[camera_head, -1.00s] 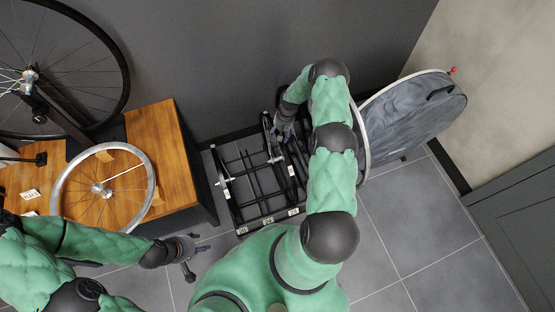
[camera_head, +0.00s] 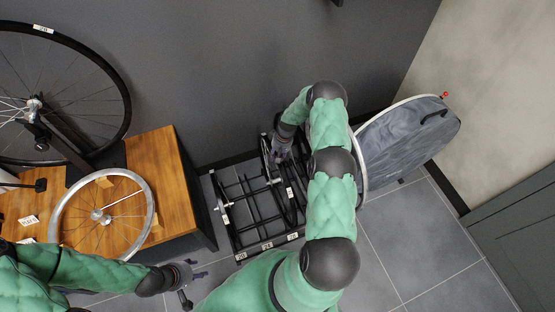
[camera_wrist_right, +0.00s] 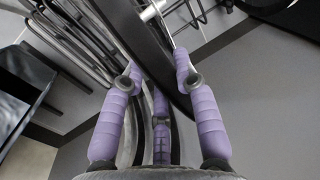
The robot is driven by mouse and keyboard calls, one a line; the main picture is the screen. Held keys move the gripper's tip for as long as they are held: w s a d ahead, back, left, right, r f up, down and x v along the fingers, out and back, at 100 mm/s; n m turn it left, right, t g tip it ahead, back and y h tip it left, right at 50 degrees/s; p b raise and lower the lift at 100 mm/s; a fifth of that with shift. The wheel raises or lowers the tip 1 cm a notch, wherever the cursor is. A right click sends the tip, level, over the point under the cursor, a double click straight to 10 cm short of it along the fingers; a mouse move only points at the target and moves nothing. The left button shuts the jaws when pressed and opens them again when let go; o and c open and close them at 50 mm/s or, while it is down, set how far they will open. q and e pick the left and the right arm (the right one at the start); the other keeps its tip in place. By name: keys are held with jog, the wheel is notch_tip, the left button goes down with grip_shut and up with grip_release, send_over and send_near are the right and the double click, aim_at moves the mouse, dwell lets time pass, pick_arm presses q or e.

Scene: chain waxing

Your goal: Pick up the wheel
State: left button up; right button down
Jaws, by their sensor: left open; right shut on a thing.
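A thin wheel (camera_head: 266,152) with a dark rim stands upright, seen nearly edge-on, at the back of the black floor rack. My right gripper (camera_head: 283,148) reaches down to it from the right. In the right wrist view my right gripper (camera_wrist_right: 157,78) has its purple fingers on either side of the dark curved rim (camera_wrist_right: 152,50), shut on it. The wheel's lower part is hidden in the rack. My left gripper (camera_head: 187,282) is open and empty, low in the head view, in front of the wooden bench.
The black rack (camera_head: 233,228) with numbered tags stands on grey tiles. A silver-rimmed wheel (camera_head: 145,178) lies on the wooden bench (camera_head: 160,160). A large black wheel (camera_head: 122,75) stands behind it. A grey wheel bag (camera_head: 410,140) leans right of my right arm. Floor at lower right is clear.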

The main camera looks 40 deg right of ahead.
notch_tip(320, 180, up, 32)
jog(key=p, duration=1.3)
jog(key=shift+f, duration=0.25)
jog(key=shift+w, duration=0.1)
